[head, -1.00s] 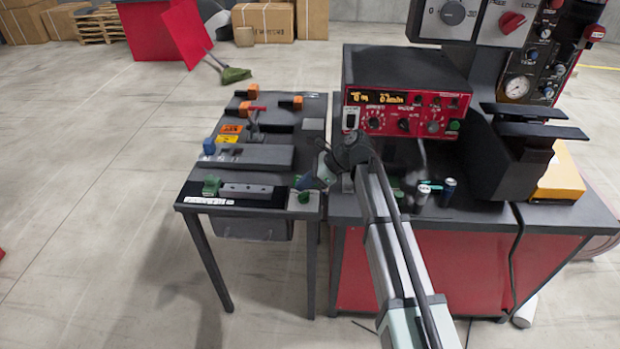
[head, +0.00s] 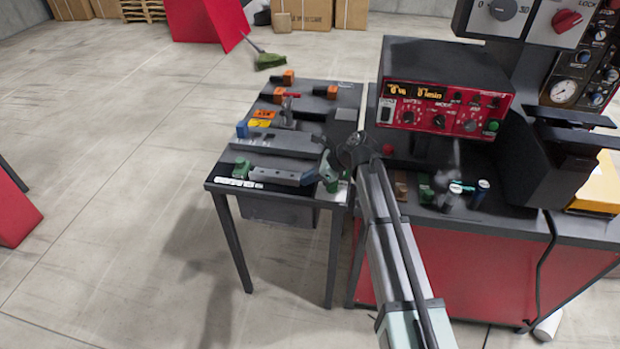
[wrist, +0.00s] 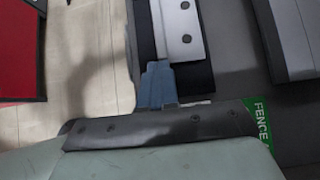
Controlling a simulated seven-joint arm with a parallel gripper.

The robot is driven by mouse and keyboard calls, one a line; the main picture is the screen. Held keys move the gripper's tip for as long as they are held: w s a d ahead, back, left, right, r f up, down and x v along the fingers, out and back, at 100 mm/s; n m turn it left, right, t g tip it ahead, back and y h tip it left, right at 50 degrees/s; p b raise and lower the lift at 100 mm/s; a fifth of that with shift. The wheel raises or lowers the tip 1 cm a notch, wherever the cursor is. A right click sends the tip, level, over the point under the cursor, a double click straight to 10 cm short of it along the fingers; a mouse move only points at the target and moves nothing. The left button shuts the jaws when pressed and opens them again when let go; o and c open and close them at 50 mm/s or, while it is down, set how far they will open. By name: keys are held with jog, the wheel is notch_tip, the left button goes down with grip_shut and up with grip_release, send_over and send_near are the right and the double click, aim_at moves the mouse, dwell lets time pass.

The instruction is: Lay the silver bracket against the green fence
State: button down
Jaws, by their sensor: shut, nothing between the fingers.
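The silver bracket (head: 277,176) is a long bar with holes near the front edge of the small dark table. A green label reading FENCE (wrist: 260,112) shows right of my fingers; the fence itself is partly hidden. My gripper (head: 324,176) is shut and empty over the bracket's right end; its blue-grey fingers (wrist: 157,90) point at it. Contact cannot be told.
A grey rail (head: 279,145) lies behind the bracket, with orange and blue blocks farther back. A machine with a red panel (head: 440,108) stands to the right. Cans (head: 480,190) stand on its bench. Open floor lies left of the table.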

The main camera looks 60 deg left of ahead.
jog(key=shift+s+a, duration=0.65)
jog(key=shift+a, duration=0.05)
jog(key=shift+d, duration=0.1)
jog(key=w+d, duration=0.3)
jog(key=shift+w+d+r, duration=0.1)
jog(key=shift+w, duration=0.05)
jog(key=v, duration=0.9)
jog(key=shift+r, duration=0.3)
jog(key=shift+w+d, duration=0.1)
